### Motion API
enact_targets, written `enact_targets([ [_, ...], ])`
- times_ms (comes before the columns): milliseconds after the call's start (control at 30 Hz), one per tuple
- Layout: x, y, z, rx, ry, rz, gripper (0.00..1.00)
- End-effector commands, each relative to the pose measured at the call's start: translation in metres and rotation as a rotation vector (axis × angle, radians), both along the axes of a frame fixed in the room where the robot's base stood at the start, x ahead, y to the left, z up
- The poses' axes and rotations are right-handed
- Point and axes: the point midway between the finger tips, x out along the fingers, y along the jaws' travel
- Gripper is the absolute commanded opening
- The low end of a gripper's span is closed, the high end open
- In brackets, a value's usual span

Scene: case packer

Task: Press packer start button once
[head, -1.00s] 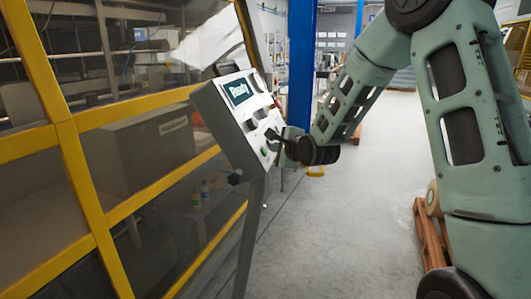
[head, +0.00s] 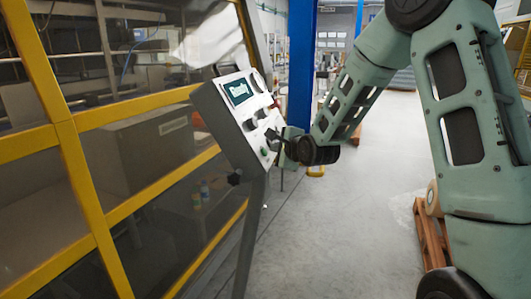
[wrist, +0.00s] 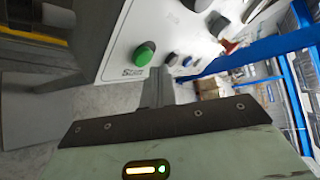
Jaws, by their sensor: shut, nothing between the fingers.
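The packer's control panel (head: 235,120) is a tilted white-faced box with a small screen, on a grey post. Its green button (wrist: 145,53) stands out at the lower edge of the face in the wrist view, with a small printed label beside it that is hard to read. The green button also shows in the head view (head: 264,152). My gripper (wrist: 158,75) is shut and empty, its fingertips close to the panel face and a little to the side of the green button. In the head view my gripper (head: 273,137) is at the panel's right side. I cannot tell whether the fingertips touch the panel.
Other dark and blue buttons and a red control (wrist: 230,46) sit further along the panel. A yellow-framed guard (head: 75,160) with clear panes stands at left. A blue column (head: 301,70) is behind. The grey floor (head: 370,200) at right is open, with a wooden pallet (head: 430,235) beyond my arm.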

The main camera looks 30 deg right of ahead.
Motion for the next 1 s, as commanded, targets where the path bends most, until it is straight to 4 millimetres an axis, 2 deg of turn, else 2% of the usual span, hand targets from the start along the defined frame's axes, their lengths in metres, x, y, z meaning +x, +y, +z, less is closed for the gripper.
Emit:
enact_targets([
  [1000, 0.0056, 0.0059, -0.0047, 0.0, 0.0, 0.0, 0.0],
])
